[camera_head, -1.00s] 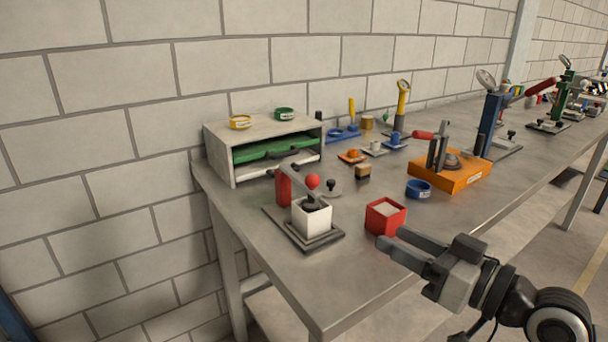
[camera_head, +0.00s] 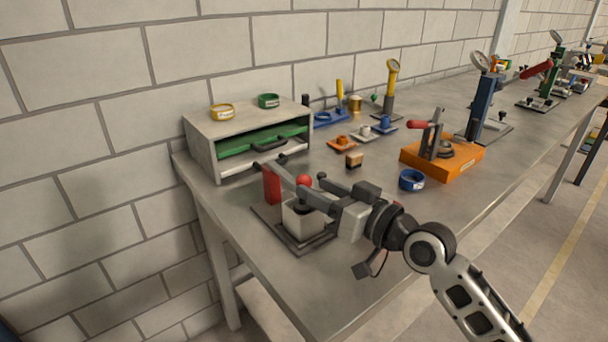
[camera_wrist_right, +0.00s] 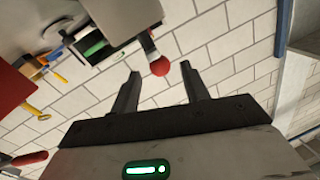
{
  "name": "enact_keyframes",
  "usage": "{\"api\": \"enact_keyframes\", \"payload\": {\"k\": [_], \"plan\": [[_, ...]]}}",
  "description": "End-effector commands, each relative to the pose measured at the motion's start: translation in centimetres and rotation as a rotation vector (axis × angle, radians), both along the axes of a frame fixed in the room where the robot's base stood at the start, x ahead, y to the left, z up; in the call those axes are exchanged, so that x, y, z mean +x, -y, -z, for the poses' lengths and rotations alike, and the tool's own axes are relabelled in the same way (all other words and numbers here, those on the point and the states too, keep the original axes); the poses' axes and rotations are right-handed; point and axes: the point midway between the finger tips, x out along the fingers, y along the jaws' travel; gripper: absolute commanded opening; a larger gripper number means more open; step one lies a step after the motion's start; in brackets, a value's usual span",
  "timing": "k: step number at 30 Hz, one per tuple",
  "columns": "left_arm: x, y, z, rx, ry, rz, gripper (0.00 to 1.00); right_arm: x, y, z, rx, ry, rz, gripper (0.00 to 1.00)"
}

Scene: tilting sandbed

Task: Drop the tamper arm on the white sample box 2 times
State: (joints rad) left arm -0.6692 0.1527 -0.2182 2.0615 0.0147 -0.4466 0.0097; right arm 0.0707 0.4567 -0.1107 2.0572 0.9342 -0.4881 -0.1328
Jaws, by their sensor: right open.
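The white sample box (camera_head: 300,219) stands on a dark base plate near the front left of the bench, partly covered by my right gripper. The tamper arm (camera_head: 285,175) reaches over it from a red post (camera_head: 271,185) and ends in a red ball knob (camera_head: 304,181). My right gripper (camera_head: 310,184) is open, its fingertips by the knob. In the right wrist view the knob (camera_wrist_right: 160,67) appears between the two open fingertips (camera_wrist_right: 160,75); whether they touch it I cannot tell. My left gripper is not in view.
A grey shelf unit (camera_head: 201,138) with a green tray stands behind. An orange block with a lever clamp (camera_head: 459,165) and a blue ring (camera_head: 411,180) are to the right. The bench's front left corner is clear.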

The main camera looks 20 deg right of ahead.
Motion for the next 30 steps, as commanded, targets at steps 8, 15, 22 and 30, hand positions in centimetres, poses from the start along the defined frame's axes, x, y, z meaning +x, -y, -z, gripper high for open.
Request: {"api": "enact_keyframes", "payload": {"k": [8, 15, 22, 30], "plan": [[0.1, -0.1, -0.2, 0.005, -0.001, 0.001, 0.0, 3.2, -1.8, 0.0, 0.001, -0.001, 0.001, 0.46], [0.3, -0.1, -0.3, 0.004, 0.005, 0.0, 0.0, 3.7, -2.2, 0.1, -0.001, 0.0, 0.0, 0.46], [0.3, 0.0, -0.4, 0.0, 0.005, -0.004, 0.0, 3.7, -2.1, 0.1, 0.0, -0.001, 0.0, 0.2], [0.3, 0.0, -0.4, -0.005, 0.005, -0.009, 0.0, 3.9, -2.1, 0.0, 0.0, -0.001, 0.0, 0.0]]}}
